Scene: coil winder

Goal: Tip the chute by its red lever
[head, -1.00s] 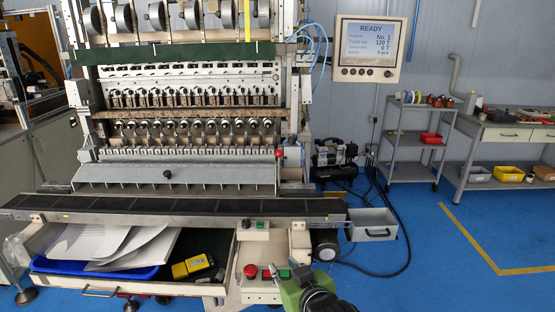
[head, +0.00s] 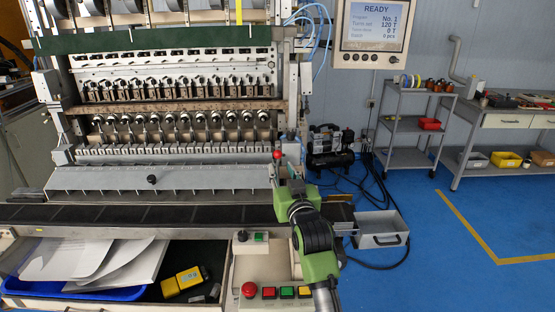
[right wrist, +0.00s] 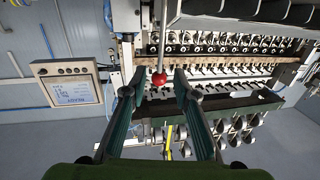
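The red lever shows its ball knob (head: 277,154) at the right end of the grey sloped chute (head: 110,178), on the coil winder's front. My right gripper (head: 284,170) reaches up from below, just under and beside the knob, partly hiding the lever's lower part. In the right wrist view the red knob (right wrist: 159,79) appears between the two green fingers of my right gripper (right wrist: 155,88). The fingers are apart, with visible gaps to the knob; its depth relative to the tips is hard to tell. My left gripper is not in view.
A dark conveyor belt (head: 130,215) runs below the chute. A metal bin (head: 380,230) stands right of the belt. The READY screen (head: 375,25) hangs at upper right.

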